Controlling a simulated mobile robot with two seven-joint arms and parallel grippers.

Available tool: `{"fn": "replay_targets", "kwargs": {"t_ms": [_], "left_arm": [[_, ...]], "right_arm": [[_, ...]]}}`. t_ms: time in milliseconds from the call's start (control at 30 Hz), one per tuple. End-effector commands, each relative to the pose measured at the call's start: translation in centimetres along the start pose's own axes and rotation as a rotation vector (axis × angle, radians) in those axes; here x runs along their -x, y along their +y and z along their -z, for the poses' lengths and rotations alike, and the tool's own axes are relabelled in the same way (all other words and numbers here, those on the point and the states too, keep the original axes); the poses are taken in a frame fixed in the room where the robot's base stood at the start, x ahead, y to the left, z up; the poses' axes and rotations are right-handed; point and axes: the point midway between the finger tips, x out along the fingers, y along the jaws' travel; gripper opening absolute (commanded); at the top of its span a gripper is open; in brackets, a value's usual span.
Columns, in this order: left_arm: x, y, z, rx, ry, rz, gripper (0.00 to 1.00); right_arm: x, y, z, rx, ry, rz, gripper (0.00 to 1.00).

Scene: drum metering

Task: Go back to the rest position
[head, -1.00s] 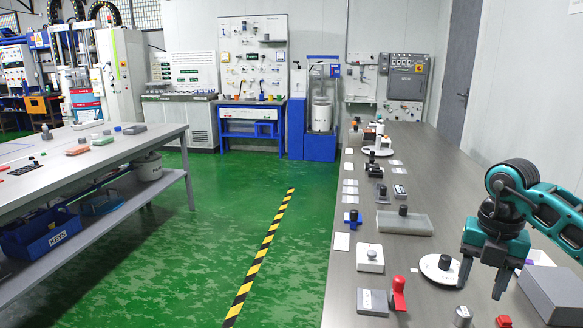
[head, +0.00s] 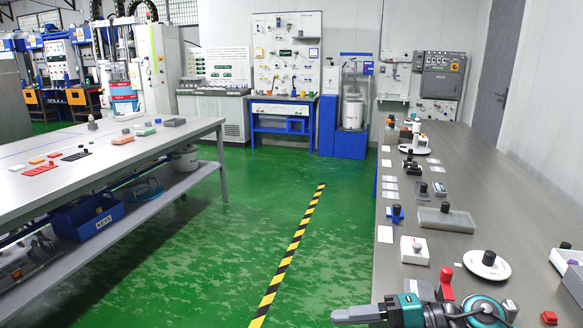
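My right gripper (head: 340,316) is low at the bottom edge of the head view, in front of the near end of the right bench (head: 530,230). It points to the left. Its grey fingers show side-on, so I cannot tell whether they are apart, and I see nothing held in them. The teal and black wrist covers part of the bench's near end. My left gripper is out of view.
The left bench (head: 110,170) holds small parts. Green floor (head: 220,265) lies open between them.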

Motion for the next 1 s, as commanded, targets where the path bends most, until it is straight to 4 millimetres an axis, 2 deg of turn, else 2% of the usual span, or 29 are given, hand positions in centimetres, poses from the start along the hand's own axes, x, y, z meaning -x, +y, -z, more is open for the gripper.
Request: {"fn": "replay_targets", "kwargs": {"t_ms": [33,100,167,233,333,367,400,467,500,600,700,800,1000], "left_arm": [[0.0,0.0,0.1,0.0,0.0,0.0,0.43],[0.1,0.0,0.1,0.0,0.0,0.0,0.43],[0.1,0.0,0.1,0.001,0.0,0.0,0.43],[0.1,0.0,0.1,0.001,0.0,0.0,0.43],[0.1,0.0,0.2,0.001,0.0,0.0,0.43],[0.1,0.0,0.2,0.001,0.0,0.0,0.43],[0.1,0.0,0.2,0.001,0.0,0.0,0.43],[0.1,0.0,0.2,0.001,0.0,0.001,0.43],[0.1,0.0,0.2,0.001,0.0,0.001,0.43],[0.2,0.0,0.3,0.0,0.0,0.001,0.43],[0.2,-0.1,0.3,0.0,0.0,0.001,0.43],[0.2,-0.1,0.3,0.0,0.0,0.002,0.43],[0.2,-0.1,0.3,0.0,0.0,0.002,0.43]], "right_arm": [[-1.1,0.4,0.7,-0.064,-0.009,-0.152,0.51],[-1.4,1.1,0.8,-0.161,-0.062,-0.356,0.51],[-1.1,1.2,0.2,-0.263,-0.134,-0.513,0.51],[-0.2,0.2,-0.8,-0.405,-0.245,-0.668,0.51],[1.6,-3.5,-2.4,-0.643,-0.439,-0.829,0.51],[2.1,-5.1,-2.8,-0.72,-0.503,-0.862,0.51],[2.8,-7.5,-3.0,-0.828,-0.588,-0.893,0.51],[3.6,-11.4,-2.9,-0.989,-0.71,-0.915,0.51],[4.0,-14.1,-2.5,-1.091,-0.784,-0.916,0.51],[4.4,-19.3,-0.9,-1.294,-0.918,-0.886,0.51],[4.4,-22.7,0.7,-1.429,-0.992,-0.848,0.51],[4.3,-24.4,1.7,-1.498,-1.028,-0.822,0.51],[4.3,-24.8,1.9,-1.519,-1.037,-0.813,0.51]]}}
